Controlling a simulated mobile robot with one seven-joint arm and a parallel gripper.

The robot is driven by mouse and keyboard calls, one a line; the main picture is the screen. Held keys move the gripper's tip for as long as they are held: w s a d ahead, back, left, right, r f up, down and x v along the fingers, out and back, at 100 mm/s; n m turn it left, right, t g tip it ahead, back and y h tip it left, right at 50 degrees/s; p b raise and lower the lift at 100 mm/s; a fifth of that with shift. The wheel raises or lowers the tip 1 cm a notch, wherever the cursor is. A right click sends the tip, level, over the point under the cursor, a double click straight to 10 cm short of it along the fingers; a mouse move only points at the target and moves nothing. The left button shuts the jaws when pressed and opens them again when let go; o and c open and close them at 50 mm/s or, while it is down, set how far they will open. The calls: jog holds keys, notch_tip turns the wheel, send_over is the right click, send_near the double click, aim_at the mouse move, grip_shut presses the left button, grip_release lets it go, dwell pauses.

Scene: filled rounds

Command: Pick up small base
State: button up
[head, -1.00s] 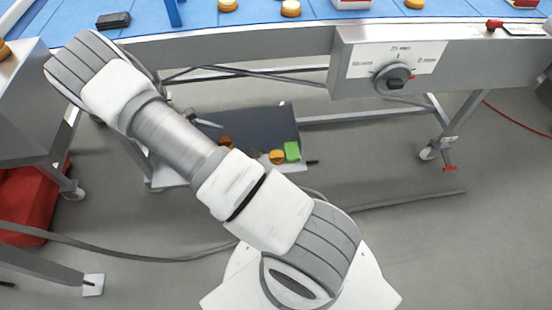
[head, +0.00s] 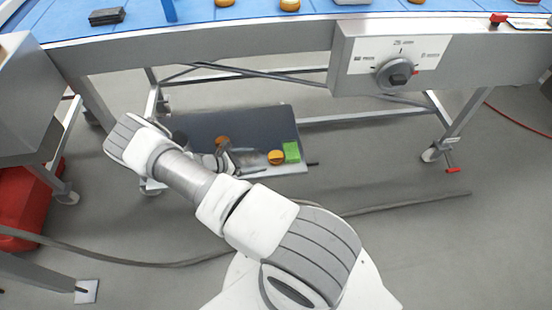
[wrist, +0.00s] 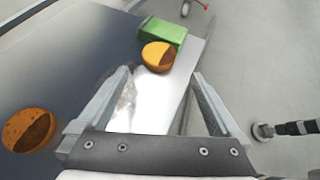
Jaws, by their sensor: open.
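Two round orange-and-brown pieces lie on a low dark tray (head: 262,120) under the conveyor; I cannot tell which is the small base. One round piece (head: 276,157) is beside a green block (head: 292,152). The other round piece (head: 222,140) lies further left. In the wrist view, the near-block round piece (wrist: 158,56) is just beyond the fingertips, roughly between them in the picture, and the other round piece (wrist: 29,129) is at the left. My gripper (wrist: 160,82) is open and empty over the tray's pale edge strip. My arm partly hides the tray's left side.
The blue conveyor (head: 190,25) with more rounds is above the tray. Its control box (head: 400,65) and steel legs (head: 448,125) stand to the right. A cable (head: 390,205) crosses the floor. A red bin (head: 30,200) is at the left.

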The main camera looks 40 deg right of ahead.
aim_at(273, 158)
jog(key=b+x, duration=0.2)
jog(key=x, duration=0.5)
jog(key=shift+w+d+f, duration=0.1)
jog(key=shift+d+f, duration=0.1)
jog(key=shift+f, duration=0.05)
jog(key=shift+d+f, duration=0.1)
jog(key=shift+d, duration=0.25)
jog(key=c, duration=0.8)
jog(key=shift+o, duration=0.2)
jog(key=shift+r+p, duration=1.05)
jog(key=shift+r, duration=1.25)
jog(key=s+d+r+p, duration=0.2)
jog(key=d+r, duration=0.4)
jog(key=d, duration=0.5)
jog(key=shift+s+r, duration=0.25)
jog(key=shift+s, duration=0.35)
